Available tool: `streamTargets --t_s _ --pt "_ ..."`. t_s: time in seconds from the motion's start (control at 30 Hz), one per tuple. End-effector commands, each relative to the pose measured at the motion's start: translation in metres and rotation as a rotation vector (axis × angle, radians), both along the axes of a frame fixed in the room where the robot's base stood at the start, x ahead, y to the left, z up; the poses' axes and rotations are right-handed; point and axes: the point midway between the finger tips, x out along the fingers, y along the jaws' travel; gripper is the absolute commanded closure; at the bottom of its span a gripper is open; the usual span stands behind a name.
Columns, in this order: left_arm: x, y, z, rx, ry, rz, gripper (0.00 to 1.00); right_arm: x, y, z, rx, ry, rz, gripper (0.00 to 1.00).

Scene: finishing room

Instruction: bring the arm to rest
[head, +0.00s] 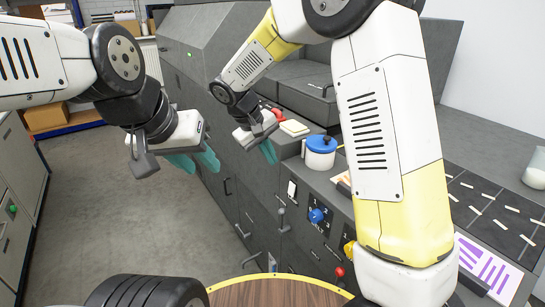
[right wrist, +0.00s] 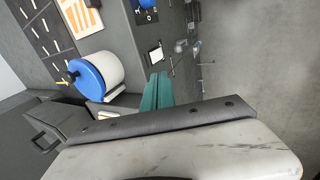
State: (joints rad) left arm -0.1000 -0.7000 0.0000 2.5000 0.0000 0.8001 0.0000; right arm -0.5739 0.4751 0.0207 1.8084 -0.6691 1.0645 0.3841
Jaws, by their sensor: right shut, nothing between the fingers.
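My right gripper (head: 268,152) hangs in the air over the front edge of the grey machine, left of a white pot with a blue lid (head: 320,150). Its teal fingers are together with nothing between them, as the right wrist view also shows (right wrist: 157,92). In that view the blue-lidded pot (right wrist: 92,78) is to the left of the fingers, apart from them. My left gripper (head: 194,162) is in the air over the floor, left of the machine; its teal fingers look apart and empty.
The grey machine (head: 230,150) fills the middle, with a blue knob (head: 317,215) and red knob (head: 340,271) on its front. A pale block (head: 294,128) lies near the pot. A dark gridded surface (head: 490,205) is at right. Cabinets (head: 20,190) stand left; the floor (head: 110,210) between is clear.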

Motion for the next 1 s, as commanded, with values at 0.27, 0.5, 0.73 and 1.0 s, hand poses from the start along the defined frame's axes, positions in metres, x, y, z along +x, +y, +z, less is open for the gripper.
streamTargets --t_s 0.27,0.5,0.73,1.0 --pt "0.000 0.000 0.000 0.000 0.000 0.000 0.64 0.000 0.000 0.001 0.000 0.000 0.000 1.00" --pt "0.000 0.000 0.000 0.000 0.000 0.000 0.64 -0.014 -0.026 0.025 0.067 -0.007 -0.045 1.00" --pt "0.000 0.000 0.000 0.000 0.000 0.000 0.64 -0.069 -0.087 0.076 0.271 -0.043 -0.160 1.00" --pt "0.000 0.000 0.000 0.000 0.000 0.000 0.64 -0.149 -0.137 0.113 0.510 -0.152 -0.281 1.00"
